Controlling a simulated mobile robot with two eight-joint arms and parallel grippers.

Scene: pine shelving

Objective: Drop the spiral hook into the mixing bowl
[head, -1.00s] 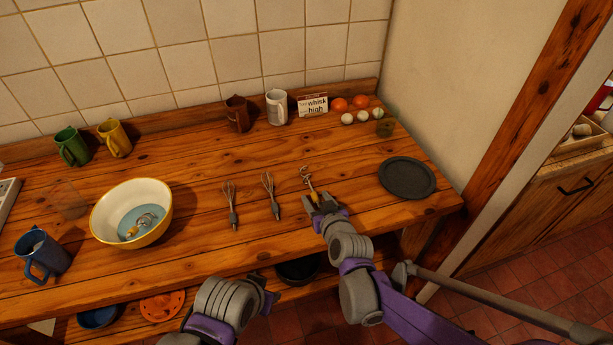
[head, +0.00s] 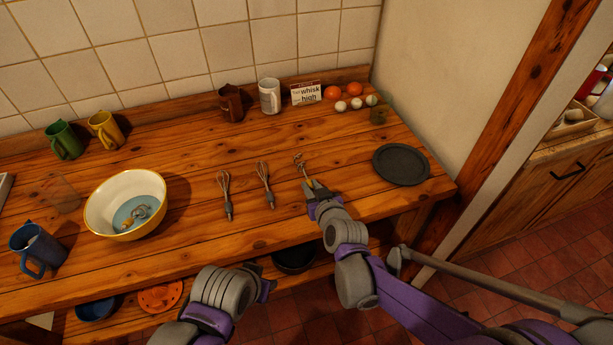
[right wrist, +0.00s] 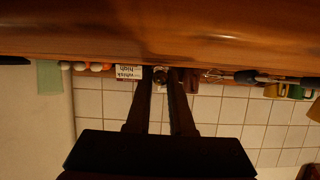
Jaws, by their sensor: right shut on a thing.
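The spiral hook (head: 300,163), a metal coil with a yellowish handle, is on the front right of the wooden table, between a whisk and the dark plate. My right gripper (head: 316,187) is shut on its handle end; whether the hook is clear of the wood is hard to tell. In the right wrist view the fingers (right wrist: 160,85) have a small dark round thing between their tips. The mixing bowl (head: 97,217), cream with a yellow rim, stands at the left with a similar small tool in its blue bottom. My left gripper (head: 262,284) is low, before the table's front edge; its jaws are unclear.
Two whisks (head: 226,192) (head: 264,180) lie between the bowl and the hook. A dark plate (head: 401,164) is at the right. A blue mug (head: 38,250) and clear cup (head: 62,194) stand near the bowl. Mugs, a sign (head: 306,94) and eggs line the back.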

